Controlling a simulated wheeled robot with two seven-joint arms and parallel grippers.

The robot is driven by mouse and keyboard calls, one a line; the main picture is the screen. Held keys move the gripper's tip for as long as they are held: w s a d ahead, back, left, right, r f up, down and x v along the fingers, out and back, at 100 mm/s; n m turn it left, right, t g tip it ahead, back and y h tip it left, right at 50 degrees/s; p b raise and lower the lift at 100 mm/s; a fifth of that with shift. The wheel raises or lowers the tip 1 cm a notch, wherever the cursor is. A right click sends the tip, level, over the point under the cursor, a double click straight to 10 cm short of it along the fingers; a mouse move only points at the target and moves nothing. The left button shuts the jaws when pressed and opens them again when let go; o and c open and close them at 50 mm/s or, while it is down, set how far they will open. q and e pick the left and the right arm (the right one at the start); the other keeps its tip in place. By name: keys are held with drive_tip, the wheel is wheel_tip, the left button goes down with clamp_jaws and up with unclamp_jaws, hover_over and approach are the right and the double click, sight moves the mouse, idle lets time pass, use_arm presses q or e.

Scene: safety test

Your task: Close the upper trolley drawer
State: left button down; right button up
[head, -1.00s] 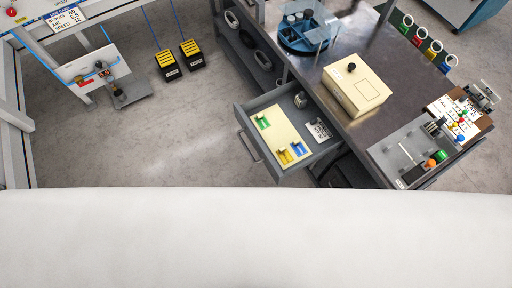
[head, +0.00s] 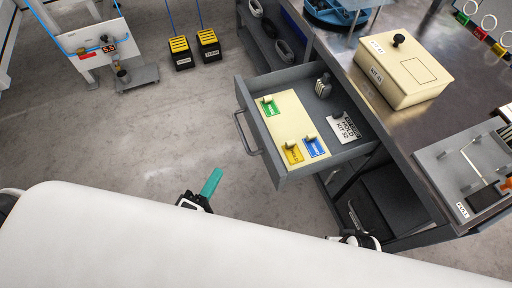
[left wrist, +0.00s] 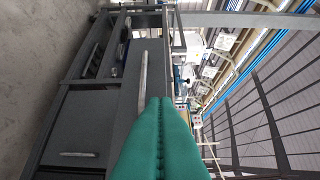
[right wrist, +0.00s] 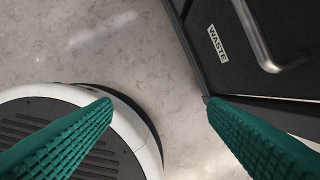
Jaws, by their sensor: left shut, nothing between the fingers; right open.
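The upper trolley drawer (head: 338,160) stands pulled out from the trolley (head: 408,140) in the head view. Its bar handle (head: 247,134) faces left. My left gripper (head: 211,183) is shut and empty, below and left of the drawer front, apart from it. In the left wrist view its green fingers (left wrist: 160,104) are together, with a grey front and a bar handle (left wrist: 143,74) beyond. My right gripper (head: 354,236) is partly hidden by my white body below the drawer. In the right wrist view its fingers (right wrist: 158,102) are apart and empty, near a dark WASTE front (right wrist: 222,70).
The drawer holds a cream tray (head: 290,118) with green, yellow and blue pieces, and a labelled plate (head: 344,127). A cream box (head: 400,75) and a grey fixture (head: 465,165) stand on the trolley top. Open floor (head: 150,140) lies left of the drawer.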

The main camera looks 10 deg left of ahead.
use_arm(q)
drive_tip(key=p, duration=0.1)
approach(256, 127)
drive_tip(key=w+a, duration=0.2)
drive_tip(key=w, duration=0.1)
drive_tip(key=shift+w+d, duration=1.1)
drive_tip(key=shift+d, duration=0.05)
drive_tip(key=shift+w+d, duration=0.25)
drive_tip(key=shift+d, duration=0.2)
use_arm(e)
drive_tip(key=shift+s+d+f, duration=0.1)
drive_tip(key=shift+s+f, duration=0.15)
drive_tip(key=shift+f, duration=0.4)
drive_tip(key=shift+s+a+f, duration=0.1)
drive_tip(key=shift+s+f, duration=0.1)
drive_tip(key=shift+f, duration=0.4)
drive_tip(key=shift+s+d+f, duration=0.1)
drive_tip(key=shift+s+f, duration=0.15)
drive_tip(key=shift+f, duration=0.4)
